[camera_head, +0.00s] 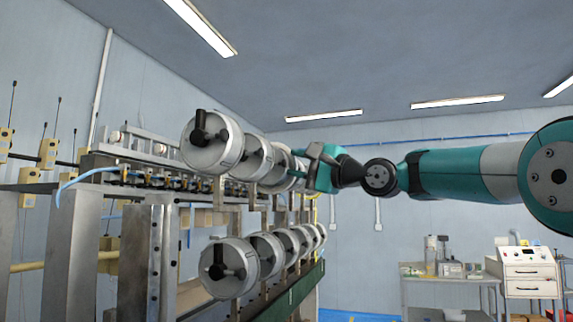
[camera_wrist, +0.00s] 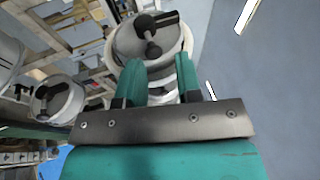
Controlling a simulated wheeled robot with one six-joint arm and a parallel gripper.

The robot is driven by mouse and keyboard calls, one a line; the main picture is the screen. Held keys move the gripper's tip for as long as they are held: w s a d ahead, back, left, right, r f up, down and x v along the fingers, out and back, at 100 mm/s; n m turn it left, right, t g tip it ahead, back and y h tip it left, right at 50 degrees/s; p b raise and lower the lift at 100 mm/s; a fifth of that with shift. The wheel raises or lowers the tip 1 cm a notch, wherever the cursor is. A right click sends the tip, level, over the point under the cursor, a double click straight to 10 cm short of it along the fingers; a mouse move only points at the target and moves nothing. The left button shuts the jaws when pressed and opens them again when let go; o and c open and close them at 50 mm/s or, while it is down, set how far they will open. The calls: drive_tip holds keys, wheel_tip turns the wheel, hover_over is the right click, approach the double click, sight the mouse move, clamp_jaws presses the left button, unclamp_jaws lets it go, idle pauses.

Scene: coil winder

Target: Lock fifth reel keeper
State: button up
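In the wrist view a silver reel (camera_wrist: 125,42) lies just beyond my gripper (camera_wrist: 160,74), with a dark keeper bar (camera_wrist: 165,20) and a round-knobbed lever across its face. My two teal fingers stand apart with nothing seen between them, short of the keeper. In the head view my gripper (camera_head: 312,166) is at the far end of the upper row of reels, partly hiding the reels there. The nearest upper reel (camera_head: 225,150) shows its black keeper (camera_head: 201,130) clearly. I cannot tell whether the keeper before my gripper is locked.
A lower row of several reels (camera_head: 240,285) runs below the upper one. A second reel with a dark keeper (camera_wrist: 62,98) shows at left in the wrist view. The metal winder frame (camera_head: 135,265) stands left. A bench (camera_head: 425,290) and white cabinet (camera_head: 528,272) stand right.

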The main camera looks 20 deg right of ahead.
drive_tip(key=shift+s, duration=0.1)
idle(0.4)
drive_tip(key=s+d+b, duration=0.2)
drive_tip(key=s+d, duration=0.2)
drive_tip(key=s, duration=0.1)
drive_tip(key=shift+s+d, duration=0.25)
idle(0.3)
idle(0.4)
drive_tip(key=s+a+f+n+g+h+b, duration=0.2)
drive_tip(key=s+a+f+n+g, duration=0.1)
drive_tip(key=f, duration=0.6)
drive_tip(key=s+a+f+n+g+h+b, duration=0.1)
drive_tip(key=s+a+f+n+g, duration=0.2)
drive_tip(key=f, duration=0.7)
drive_tip(key=s+a+f+n+g+h+b, duration=0.2)
drive_tip(key=s+a+f, duration=0.2)
drive_tip(key=f, duration=0.5)
drive_tip(key=s+d+f+n+g+h+b, duration=0.2)
drive_tip(key=s+f+n+g, duration=0.5)
drive_tip(key=s+f, duration=1.3)
drive_tip(key=f+n+h+b, duration=0.1)
drive_tip(key=h, duration=0.1)
drive_tip(key=shift+s+n+h, duration=0.3)
drive_tip(key=shift+h, duration=0.1)
